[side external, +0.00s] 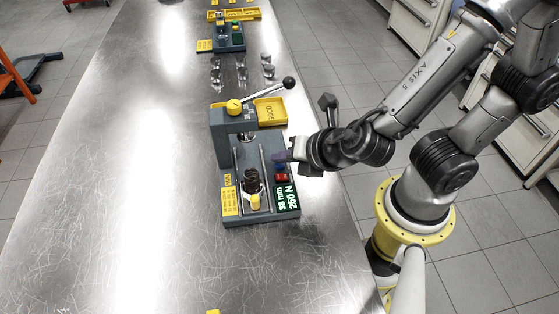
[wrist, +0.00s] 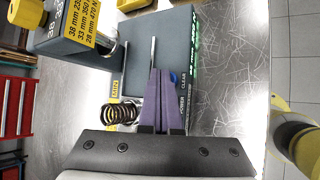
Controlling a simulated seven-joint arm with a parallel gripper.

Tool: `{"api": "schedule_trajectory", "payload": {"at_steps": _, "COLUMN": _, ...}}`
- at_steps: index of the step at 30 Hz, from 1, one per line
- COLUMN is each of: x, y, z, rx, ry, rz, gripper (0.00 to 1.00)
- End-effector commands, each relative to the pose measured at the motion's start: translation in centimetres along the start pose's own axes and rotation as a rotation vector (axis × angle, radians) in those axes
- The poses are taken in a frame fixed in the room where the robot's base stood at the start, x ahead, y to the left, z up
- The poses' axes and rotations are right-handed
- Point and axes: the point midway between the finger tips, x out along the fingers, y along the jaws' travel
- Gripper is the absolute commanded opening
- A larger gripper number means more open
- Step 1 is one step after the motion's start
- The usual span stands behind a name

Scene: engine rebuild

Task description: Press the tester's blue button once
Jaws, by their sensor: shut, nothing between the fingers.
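The grey tester (side external: 232,214) stands on the steel bench, with a lever and a green display (side external: 287,198) reading "38 mm 250 N". Its blue button (side external: 280,168) is on the right side of its base, partly hidden by my fingers. In the wrist view a sliver of the blue button (wrist: 174,77) shows just right of the fingertips. My gripper (side external: 279,157) is shut and empty, its purple fingers together at the button. I cannot tell whether they touch it. A dark coil spring (side external: 252,181) stands on the tester; it also shows in the wrist view (wrist: 122,113).
A red button (side external: 282,177) sits close beside the blue one. The lever's black knob (side external: 289,82) and a yellow "GOOD" tray (side external: 270,111) are behind my gripper. Several small metal parts (side external: 241,73) stand farther back. The bench's left side is clear.

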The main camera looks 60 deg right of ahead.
Motion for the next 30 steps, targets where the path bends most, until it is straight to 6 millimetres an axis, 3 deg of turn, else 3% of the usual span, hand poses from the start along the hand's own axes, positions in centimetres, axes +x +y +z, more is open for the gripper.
{"api": "schedule_trajectory", "payload": {"at_steps": 16, "x": 0.1, "y": -0.1, "z": -0.1, "rx": 0.000, "ry": 0.001, "rz": -0.001, "gripper": 0.00}}
{"api": "schedule_trajectory", "payload": {"at_steps": 30, "x": -1.0, "y": 0.7, "z": 0.7, "rx": -0.001, "ry": 0.000, "rz": -0.001, "gripper": 0.00}}
